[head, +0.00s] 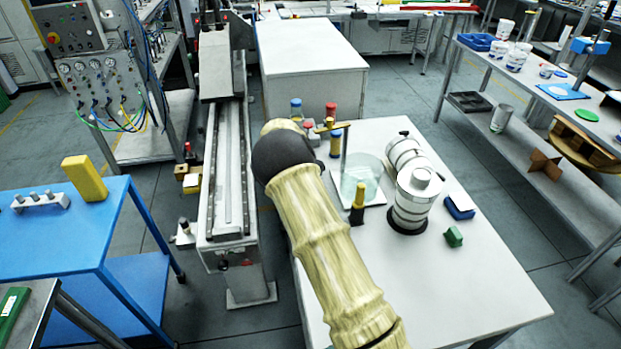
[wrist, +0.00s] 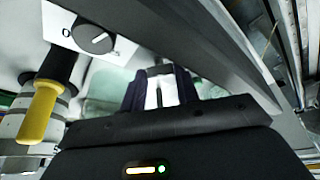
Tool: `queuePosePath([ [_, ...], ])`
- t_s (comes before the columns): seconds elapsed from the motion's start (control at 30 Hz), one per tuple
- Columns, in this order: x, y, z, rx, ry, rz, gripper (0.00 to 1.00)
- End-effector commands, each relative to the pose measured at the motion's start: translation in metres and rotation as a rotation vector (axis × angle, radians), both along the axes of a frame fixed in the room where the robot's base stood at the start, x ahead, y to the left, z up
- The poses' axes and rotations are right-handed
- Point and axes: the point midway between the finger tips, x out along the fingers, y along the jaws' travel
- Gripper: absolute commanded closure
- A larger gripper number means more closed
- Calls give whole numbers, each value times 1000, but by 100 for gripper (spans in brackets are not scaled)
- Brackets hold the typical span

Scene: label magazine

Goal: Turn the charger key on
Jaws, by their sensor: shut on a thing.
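In the wrist view, a round grey knob (wrist: 95,38) with a pale pointer line sits on a white panel (wrist: 62,24) marked "O". I cannot tell for certain that it is the charger key. My gripper (wrist: 160,73) is to the right of the knob and below it in that picture, apart from it. Its dark fingers are shut on a small grey piece, mostly hidden between the tips. I cannot make out what this piece is. In the head view my arm hides my gripper, and I cannot make out the knob there.
A yellow-handled tool (wrist: 40,112) stands left of my gripper; it also shows in the head view (head: 358,198). A long dark bar (wrist: 190,45) runs close past the fingers.

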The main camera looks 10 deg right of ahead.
Motion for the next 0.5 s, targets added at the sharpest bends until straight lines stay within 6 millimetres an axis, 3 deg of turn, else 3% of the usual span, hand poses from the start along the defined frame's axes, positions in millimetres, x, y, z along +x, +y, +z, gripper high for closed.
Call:
queuePosePath([
  [0.5,6,4,-1,0,-2,-486,92],
])
